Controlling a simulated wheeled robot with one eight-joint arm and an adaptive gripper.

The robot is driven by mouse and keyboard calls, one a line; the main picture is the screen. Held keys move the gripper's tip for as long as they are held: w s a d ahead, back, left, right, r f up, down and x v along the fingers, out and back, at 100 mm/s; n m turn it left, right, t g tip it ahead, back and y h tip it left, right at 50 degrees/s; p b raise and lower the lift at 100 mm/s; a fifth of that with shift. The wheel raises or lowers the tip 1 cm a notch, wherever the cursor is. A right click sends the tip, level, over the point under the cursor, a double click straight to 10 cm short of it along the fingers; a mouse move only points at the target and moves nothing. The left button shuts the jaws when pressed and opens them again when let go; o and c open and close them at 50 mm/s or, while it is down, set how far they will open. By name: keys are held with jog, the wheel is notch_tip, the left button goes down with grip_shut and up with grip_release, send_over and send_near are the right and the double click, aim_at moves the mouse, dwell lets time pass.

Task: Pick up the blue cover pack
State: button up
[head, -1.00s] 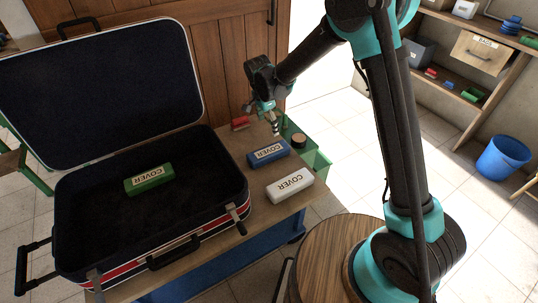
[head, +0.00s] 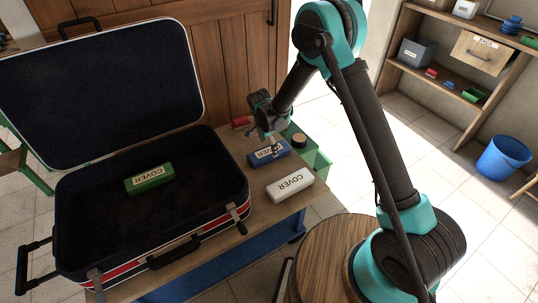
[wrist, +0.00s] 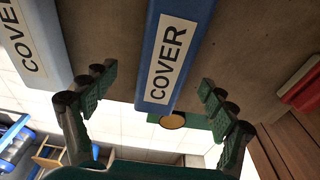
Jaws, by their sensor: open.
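The blue cover pack (head: 265,155) lies on the wooden table to the right of the suitcase, its white COVER label facing up. My gripper (head: 272,143) is above its far end in the head view and hides part of its label. In the wrist view the blue cover pack (wrist: 168,55) lies between the two open fingers of my gripper (wrist: 150,95), with a gap on each side. The gripper is empty.
A white cover pack (head: 290,185) lies close by, nearer the table's front edge. A green cover pack (head: 149,177) lies in the open suitcase (head: 205,238). A red item (head: 241,121) and a green box (head: 318,160) are also near.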

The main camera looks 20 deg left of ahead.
aim_at(269, 150)
jog(key=f, duration=0.2)
jog(key=w+f, duration=0.1)
jog(key=f, duration=0.1)
jog(key=shift+f, duration=0.4)
jog(key=c, duration=1.4)
